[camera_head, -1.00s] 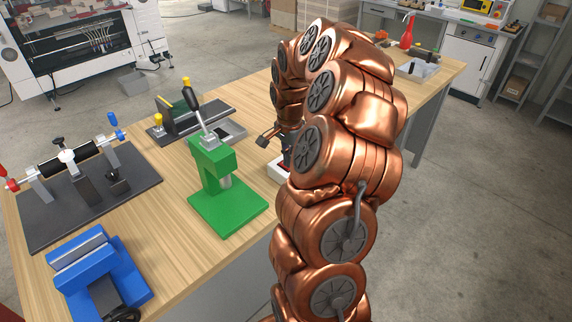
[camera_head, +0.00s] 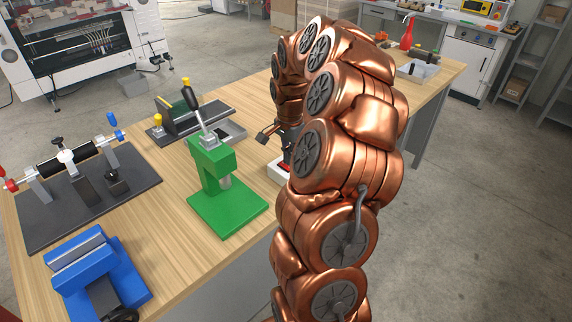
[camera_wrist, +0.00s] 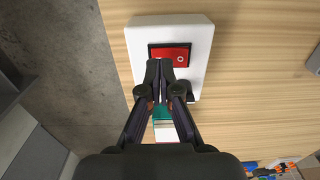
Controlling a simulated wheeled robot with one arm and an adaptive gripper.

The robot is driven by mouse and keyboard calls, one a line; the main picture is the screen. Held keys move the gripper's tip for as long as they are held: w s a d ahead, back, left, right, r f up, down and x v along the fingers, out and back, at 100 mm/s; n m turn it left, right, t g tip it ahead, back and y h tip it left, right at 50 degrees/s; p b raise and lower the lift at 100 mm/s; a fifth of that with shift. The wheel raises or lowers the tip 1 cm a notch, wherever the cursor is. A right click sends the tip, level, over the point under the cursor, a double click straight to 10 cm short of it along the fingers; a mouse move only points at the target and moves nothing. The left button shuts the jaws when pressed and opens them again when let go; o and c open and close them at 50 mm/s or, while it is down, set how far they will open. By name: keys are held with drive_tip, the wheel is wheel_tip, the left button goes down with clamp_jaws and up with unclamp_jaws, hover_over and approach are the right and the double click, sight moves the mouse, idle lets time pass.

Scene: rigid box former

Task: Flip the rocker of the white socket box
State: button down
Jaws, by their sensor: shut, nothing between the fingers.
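The white socket box (camera_wrist: 200,33) lies on the wooden table in the wrist view, with a red rocker (camera_wrist: 172,55) in a black frame on its face. The rocker carries a small round mark at its right. My gripper (camera_wrist: 159,64) is shut and empty, its fingertips over the lower left edge of the rocker; I cannot tell whether they touch it. The fingers hide the lower part of the box. In the head view a corner of the white box (camera_head: 275,173) shows beside my arm, with a little red above it.
A green press (camera_head: 212,165) stands on the wooden table left of the box. Behind it is a dark fixture with a grey tray (camera_head: 230,131). A blue vise (camera_head: 95,270) and a roller fixture on a dark plate (camera_head: 50,215) are farther left.

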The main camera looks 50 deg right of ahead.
sight(289, 167)
drive_tip(key=shift+r, duration=2.7)
drive_tip(key=shift+a, duration=0.1)
